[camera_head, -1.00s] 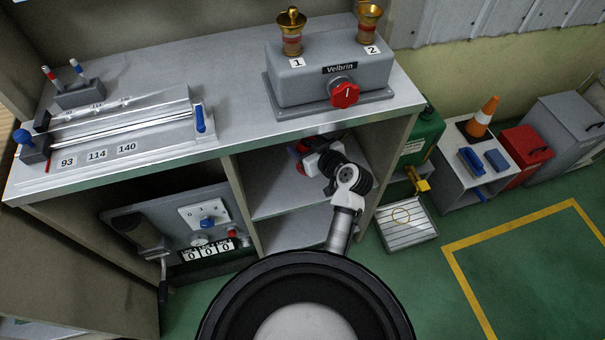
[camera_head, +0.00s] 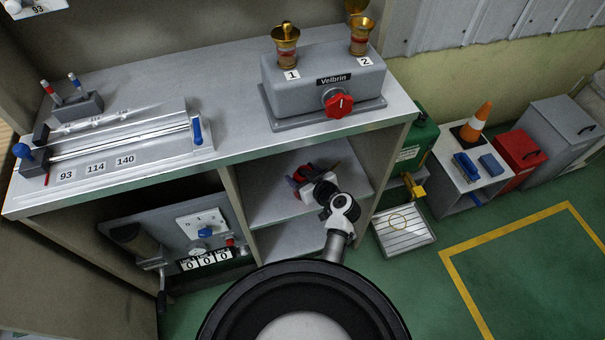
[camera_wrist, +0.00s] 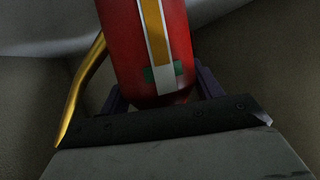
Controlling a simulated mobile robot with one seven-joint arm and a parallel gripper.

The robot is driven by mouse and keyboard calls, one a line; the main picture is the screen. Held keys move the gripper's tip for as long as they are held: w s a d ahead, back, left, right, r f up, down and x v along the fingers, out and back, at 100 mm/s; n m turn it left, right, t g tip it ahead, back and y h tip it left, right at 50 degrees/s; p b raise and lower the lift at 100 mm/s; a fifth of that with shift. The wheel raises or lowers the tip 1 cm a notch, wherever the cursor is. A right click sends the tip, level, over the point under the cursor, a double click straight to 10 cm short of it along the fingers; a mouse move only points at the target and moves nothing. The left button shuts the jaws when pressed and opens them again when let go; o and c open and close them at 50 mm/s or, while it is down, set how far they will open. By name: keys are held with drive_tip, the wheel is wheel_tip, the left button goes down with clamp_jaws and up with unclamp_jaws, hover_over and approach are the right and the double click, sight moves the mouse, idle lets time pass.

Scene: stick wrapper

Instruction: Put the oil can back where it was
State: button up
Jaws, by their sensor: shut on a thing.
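The oil can is a red body with a white and yellow stripe and a small green patch (camera_wrist: 150,40). A thin gold spout (camera_wrist: 82,88) slants down at its left in the wrist view. My gripper (camera_wrist: 160,98) is shut on the can, with a purple-grey finger on each side of it. In the head view my gripper (camera_head: 302,178) is inside the open shelf compartment under the bench, and a small red part of the can (camera_head: 304,171) shows there. The can's base and its contact with the shelf cannot be made out.
The compartment has a shelf board (camera_head: 275,205) and side walls close around my arm. The bench top (camera_head: 230,110) overhangs it and bears the grey Velbrin box (camera_head: 300,85). A green container (camera_head: 418,140) stands right of the bench. Open green floor lies farther right.

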drive_tip(key=shift+f, duration=0.15)
drive_tip(key=o, duration=1.2)
drive_tip(key=shift+r+p, duration=0.3)
drive_tip(key=shift+r, duration=0.05)
drive_tip(key=b+v, duration=0.2)
drive_tip(key=v, duration=1)
drive_tip(key=shift+f, duration=0.2)
